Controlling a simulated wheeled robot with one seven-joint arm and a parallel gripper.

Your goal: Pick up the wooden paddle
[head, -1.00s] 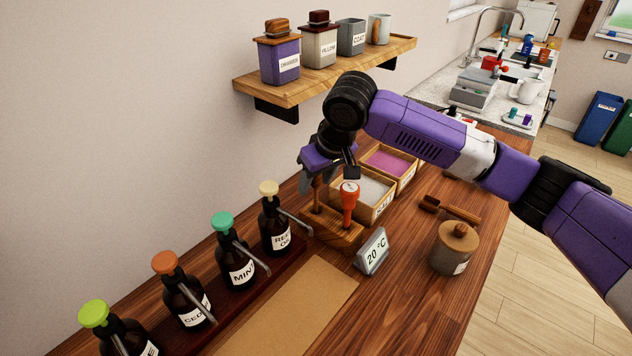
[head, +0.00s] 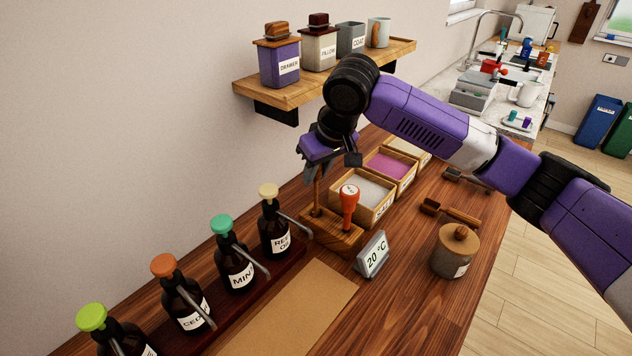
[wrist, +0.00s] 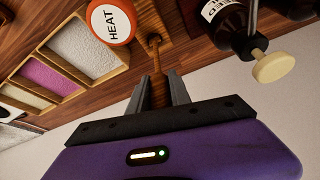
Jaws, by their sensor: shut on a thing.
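The wooden paddle (head: 317,197) is a thin brown stick standing roughly upright at the wooden stand (head: 332,238). My gripper (head: 317,174) is above the stand with its fingers around the paddle's upper part. In the wrist view, the paddle (wrist: 157,70) runs between the two grey fingers, and my gripper (wrist: 159,88) is shut on it. The paddle's lower end is close to the stand; I cannot tell whether it is still seated in it.
A red-orange HEAT tool (head: 349,205) stands right beside the paddle. A dark bottle with a cream pump (head: 273,225) is to the left. Trays of white (head: 362,193) and pink material lie behind. A 20 °C sign (head: 373,254) is in front. The wall shelf (head: 330,75) is above.

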